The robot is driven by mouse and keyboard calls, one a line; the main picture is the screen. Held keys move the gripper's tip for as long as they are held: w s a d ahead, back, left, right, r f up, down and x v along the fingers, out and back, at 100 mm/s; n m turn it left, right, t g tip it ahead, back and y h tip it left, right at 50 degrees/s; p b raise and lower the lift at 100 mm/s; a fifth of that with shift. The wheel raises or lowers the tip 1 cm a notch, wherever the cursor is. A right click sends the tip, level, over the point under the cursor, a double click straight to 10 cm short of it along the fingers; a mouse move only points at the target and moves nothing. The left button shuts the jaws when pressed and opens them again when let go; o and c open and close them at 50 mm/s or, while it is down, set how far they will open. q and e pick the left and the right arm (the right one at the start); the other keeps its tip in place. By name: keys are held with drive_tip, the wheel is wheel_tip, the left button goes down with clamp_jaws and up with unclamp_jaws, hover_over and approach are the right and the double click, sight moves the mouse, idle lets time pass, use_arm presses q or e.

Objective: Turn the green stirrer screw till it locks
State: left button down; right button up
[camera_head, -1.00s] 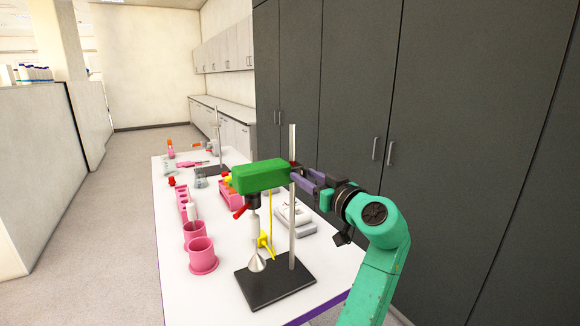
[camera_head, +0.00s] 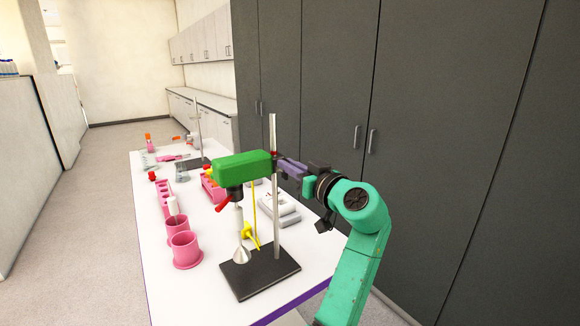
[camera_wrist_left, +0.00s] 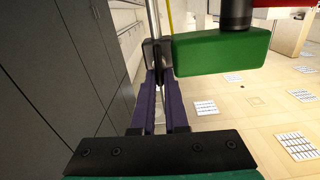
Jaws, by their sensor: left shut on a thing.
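The green stirrer (camera_head: 243,165) is mounted on a metal rod (camera_head: 275,215) that rises from a black base plate (camera_head: 262,272). A dark shaft with a red piece hangs under its front end. My left gripper (camera_head: 281,164), with purple fingers, reaches the rod from the right at the stirrer's back end. In the left wrist view its fingers are shut at a dark clamp piece (camera_wrist_left: 157,54) beside the green body (camera_wrist_left: 222,52). The screw itself is mostly hidden between the fingertips. My right gripper is not in view.
Pink cups (camera_head: 186,250) stand left of the stand, and a yellow piece (camera_head: 250,237) is by the rod. A white device (camera_head: 280,208) sits behind the rod. A second stand is farther back. Dark cabinets (camera_head: 440,130) rise close on the right.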

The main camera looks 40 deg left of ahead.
use_arm(q)
drive_tip(key=m+p, duration=0.1)
drive_tip(key=m, duration=0.4)
drive_tip(key=w+m+p, duration=0.1)
drive_tip(key=m+p, duration=0.1)
drive_tip(key=m, duration=0.4)
drive_tip(key=f+m+p, duration=0.1)
drive_tip(key=m+p, duration=0.1)
drive_tip(key=m, duration=0.4)
drive_tip(key=shift+w+d, duration=0.15)
drive_tip(key=shift+w, duration=0.05)
drive_tip(key=shift+r, duration=0.1)
idle(0.4)
drive_tip(key=c, duration=0.9)
unclamp_jaws()
drive_tip(key=shift+s+a+f, duration=0.15)
drive_tip(key=shift+a+f, duration=0.1)
